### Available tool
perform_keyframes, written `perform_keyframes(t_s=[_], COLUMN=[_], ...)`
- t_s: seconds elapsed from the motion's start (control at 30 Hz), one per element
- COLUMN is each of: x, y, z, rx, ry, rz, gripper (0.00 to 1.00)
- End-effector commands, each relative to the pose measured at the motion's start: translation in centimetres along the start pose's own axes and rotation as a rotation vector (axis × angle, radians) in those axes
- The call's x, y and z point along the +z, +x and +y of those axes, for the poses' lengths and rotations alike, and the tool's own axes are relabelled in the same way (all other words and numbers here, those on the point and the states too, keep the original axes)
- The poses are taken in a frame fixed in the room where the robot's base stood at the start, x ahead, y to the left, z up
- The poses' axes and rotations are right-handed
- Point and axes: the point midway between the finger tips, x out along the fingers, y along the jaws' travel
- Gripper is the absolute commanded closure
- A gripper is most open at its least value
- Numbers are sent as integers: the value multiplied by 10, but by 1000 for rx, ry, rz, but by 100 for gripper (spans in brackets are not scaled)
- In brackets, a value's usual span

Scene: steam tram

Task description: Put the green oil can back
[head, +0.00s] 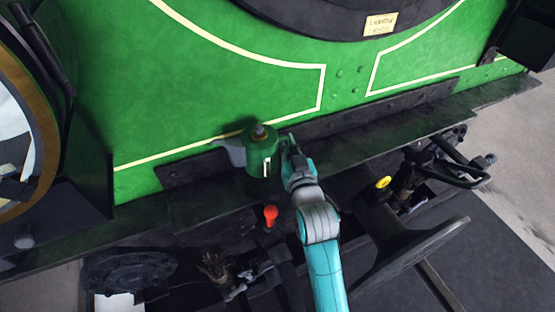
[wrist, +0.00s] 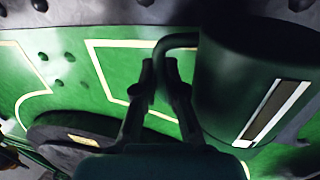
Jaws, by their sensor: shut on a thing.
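The green oil can (head: 262,158) is upright against the green tram side in the head view, with a grey spout at its left and a pale label on its front. Its body (wrist: 240,80) fills the right of the wrist view. My gripper (head: 287,142) is at the can's right side. In the wrist view my gripper (wrist: 160,75) has its fingers closed at the can's dark curved handle (wrist: 176,41). The can is at the dark ledge (head: 345,150); I cannot tell whether its base touches it.
A red-topped knob (head: 270,213) stands just below the can, and a yellow knob (head: 383,182) is to the right. A dark curved handrail (head: 462,172) is further right. A round brass-rimmed part (head: 38,120) is at the left. The ledge right of my gripper looks clear.

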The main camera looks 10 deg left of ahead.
Motion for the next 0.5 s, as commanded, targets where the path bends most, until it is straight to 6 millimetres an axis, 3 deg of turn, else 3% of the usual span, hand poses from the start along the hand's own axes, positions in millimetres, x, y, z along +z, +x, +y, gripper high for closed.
perform_keyframes(t_s=[0.5], x=[53], y=[0], z=[0], rx=[-1], ry=[1], rz=[0], gripper=[100])
